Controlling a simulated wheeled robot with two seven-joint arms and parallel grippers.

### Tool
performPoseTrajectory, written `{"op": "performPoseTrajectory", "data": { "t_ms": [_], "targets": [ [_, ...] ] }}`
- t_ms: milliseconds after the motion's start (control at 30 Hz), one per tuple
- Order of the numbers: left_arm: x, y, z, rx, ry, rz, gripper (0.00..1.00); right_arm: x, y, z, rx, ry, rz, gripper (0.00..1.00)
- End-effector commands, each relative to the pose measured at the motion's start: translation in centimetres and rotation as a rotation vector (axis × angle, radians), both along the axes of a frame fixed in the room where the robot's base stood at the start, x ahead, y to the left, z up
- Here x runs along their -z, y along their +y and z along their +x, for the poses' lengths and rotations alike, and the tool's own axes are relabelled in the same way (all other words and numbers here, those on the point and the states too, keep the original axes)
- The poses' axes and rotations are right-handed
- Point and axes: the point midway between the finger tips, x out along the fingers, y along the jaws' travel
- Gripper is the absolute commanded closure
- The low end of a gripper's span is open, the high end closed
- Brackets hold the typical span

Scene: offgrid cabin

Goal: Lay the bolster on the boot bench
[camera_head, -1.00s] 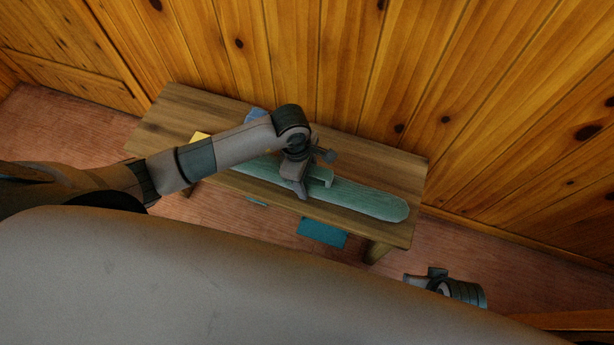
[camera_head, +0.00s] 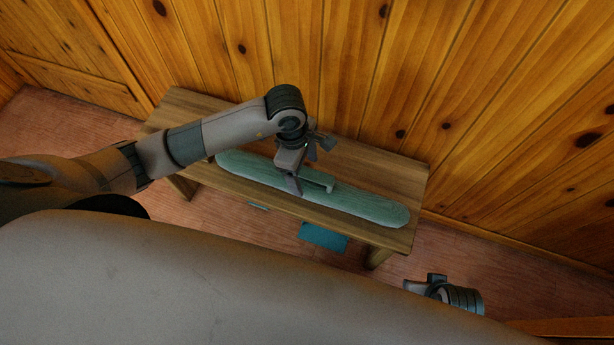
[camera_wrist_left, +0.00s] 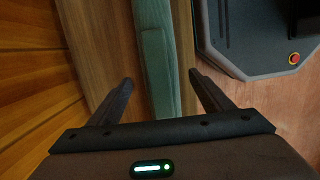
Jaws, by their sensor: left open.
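The bolster (camera_head: 367,204) is a long green cushion with rounded ends. It lies lengthwise on the wooden boot bench (camera_head: 380,170), near the bench's front edge. My left gripper (camera_head: 313,184) is over the bolster's middle. In the left wrist view the open fingers (camera_wrist_left: 160,77) stand on either side of the bolster (camera_wrist_left: 155,50), with visible gaps and nothing gripped. The bolster's middle is partly hidden by the gripper in the head view. The end of my right arm (camera_head: 445,292) shows at the lower right; its finger opening is unclear.
A wood-plank wall (camera_head: 450,90) rises right behind the bench. A teal flat thing (camera_head: 323,236) shows low at the bench's front. The bench top is bare behind the bolster on the right. Reddish floor (camera_head: 215,207) lies in front.

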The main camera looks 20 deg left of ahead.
Motion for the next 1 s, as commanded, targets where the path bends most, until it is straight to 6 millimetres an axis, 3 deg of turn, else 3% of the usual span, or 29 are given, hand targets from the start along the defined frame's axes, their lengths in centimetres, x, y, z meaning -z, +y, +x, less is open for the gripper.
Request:
{"op": "performPoseTrajectory", "data": {
  "t_ms": [100, 333, 1000],
  "targets": [
    [-2.1, 0.4, 0.1, 0.001, -0.004, 0.0, 0.27, 0.0, 0.0, 0.2, 0.0, -0.003, 0.0, 0.69],
    [-4.6, 0.7, 0.1, 0.0, -0.001, 0.0, 0.27, 0.3, 0.0, 0.0, 0.0, 0.004, -0.001, 0.69],
    [-5.0, 0.6, 0.0, -0.001, 0.001, -0.005, 0.27, 0.2, 0.0, -0.3, 0.0, 0.004, 0.001, 0.69]
  ]
}}
